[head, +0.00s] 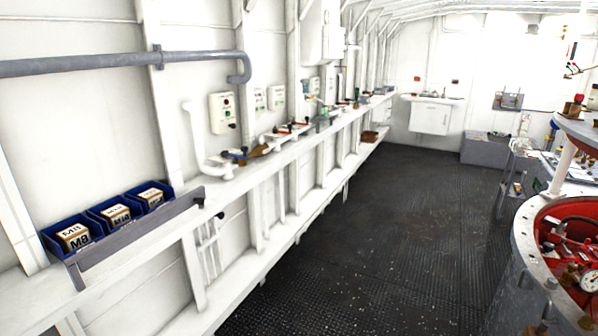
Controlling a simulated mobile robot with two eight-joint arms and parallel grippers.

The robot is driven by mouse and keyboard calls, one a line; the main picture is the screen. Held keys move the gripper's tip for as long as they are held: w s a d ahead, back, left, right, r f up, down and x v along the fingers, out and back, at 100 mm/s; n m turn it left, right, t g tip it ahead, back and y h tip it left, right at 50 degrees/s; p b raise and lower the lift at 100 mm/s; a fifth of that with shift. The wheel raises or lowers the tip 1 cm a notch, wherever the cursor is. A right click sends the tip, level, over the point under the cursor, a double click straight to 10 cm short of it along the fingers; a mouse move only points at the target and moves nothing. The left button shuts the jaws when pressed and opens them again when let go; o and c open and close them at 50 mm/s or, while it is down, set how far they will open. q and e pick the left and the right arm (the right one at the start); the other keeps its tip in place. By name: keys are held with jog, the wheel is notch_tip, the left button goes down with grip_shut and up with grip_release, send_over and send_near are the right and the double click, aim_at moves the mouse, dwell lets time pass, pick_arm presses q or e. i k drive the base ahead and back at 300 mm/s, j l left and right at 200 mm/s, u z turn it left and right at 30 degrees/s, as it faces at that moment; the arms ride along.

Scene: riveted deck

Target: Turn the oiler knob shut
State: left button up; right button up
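I cannot pick out the oiler or its knob for certain in the head view. Small valves and fittings (290,130) with red, blue and green parts line the wall shelf, too small to tell apart. At the right edge, a round grey housing (525,238) with a red interior holds red fittings and a white-faced gauge (589,281); it is cut off by the picture edge. Neither of my grippers shows.
A long white shelf (150,268) runs along the left wall, with blue bins (52,243) of labelled boxes on it. A grey pipe (80,65) crosses the wall above. The dark textured floor (370,230) is open. A white cabinet (430,116) hangs at the far wall.

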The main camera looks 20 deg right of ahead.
aim_at(572, 267)
jog(key=i+l+z, duration=0.15)
jog(key=i+z, duration=0.6)
jog(key=i+j+z, duration=0.15)
jog(key=i+z, duration=0.25)
jog(key=i+l+z, duration=0.1)
jog(key=i+z, duration=0.65)
jog(key=i, duration=0.2)
jog(key=i+j+z, duration=0.2)
jog(key=i+z, duration=0.15)
jog(key=i+l+z, duration=0.1)
jog(key=i, duration=0.4)
jog(key=i+l+z, duration=0.15)
jog(key=i, duration=0.4)
jog(key=l, duration=0.1)
